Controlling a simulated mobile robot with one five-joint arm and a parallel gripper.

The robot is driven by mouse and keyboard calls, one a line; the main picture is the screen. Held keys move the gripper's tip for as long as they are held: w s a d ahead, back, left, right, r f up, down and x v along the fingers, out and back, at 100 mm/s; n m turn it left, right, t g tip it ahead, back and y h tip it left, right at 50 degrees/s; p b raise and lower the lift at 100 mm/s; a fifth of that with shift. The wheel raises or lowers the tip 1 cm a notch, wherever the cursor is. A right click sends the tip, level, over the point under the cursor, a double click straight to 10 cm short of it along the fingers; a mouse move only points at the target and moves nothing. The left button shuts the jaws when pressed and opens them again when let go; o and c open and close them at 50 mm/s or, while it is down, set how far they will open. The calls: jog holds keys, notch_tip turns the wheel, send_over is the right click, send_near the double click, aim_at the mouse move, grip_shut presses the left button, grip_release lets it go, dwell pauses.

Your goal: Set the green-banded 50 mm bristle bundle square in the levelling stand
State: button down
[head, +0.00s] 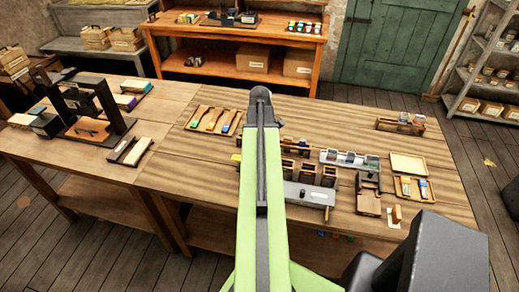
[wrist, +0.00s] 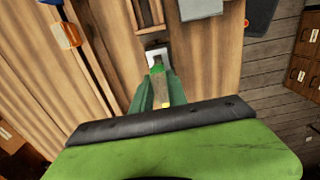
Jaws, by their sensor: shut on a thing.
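In the wrist view my gripper (wrist: 160,92) is shut on a narrow brownish bundle with a green band (wrist: 157,69), held between its dark green fingers. A small yellow patch shows low between the fingers. Just beyond the fingertips is a pale, bracket-shaped piece (wrist: 156,51) around a dark opening, close to the bundle's far end. I cannot tell whether they touch, or whether this piece is part of the levelling stand. In the head view my arm covers the middle of the table, and the gripper and the held bundle are hidden.
The wooden bench (head: 330,137) holds a tray of coloured pieces (head: 213,121), a grey slab (head: 306,195), a wooden stand (head: 368,192) and a pale tray (head: 408,164). A dark press (head: 88,105) stands on the left table. An orange-banded piece (wrist: 66,36) lies left in the wrist view.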

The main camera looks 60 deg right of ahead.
jog(key=shift+f, duration=0.15)
jog(key=shift+f+b, duration=2)
jog(key=shift+b, duration=0.15)
jog(key=c, duration=1.2)
grip_release()
jog(key=shift+c, duration=0.2)
jog(key=shift+r, duration=0.1)
notch_tip(320, 180, up, 17)
jog(key=p, duration=1.7)
jog(key=shift+r+p, duration=0.15)
jog(key=shift+p, duration=0.15)
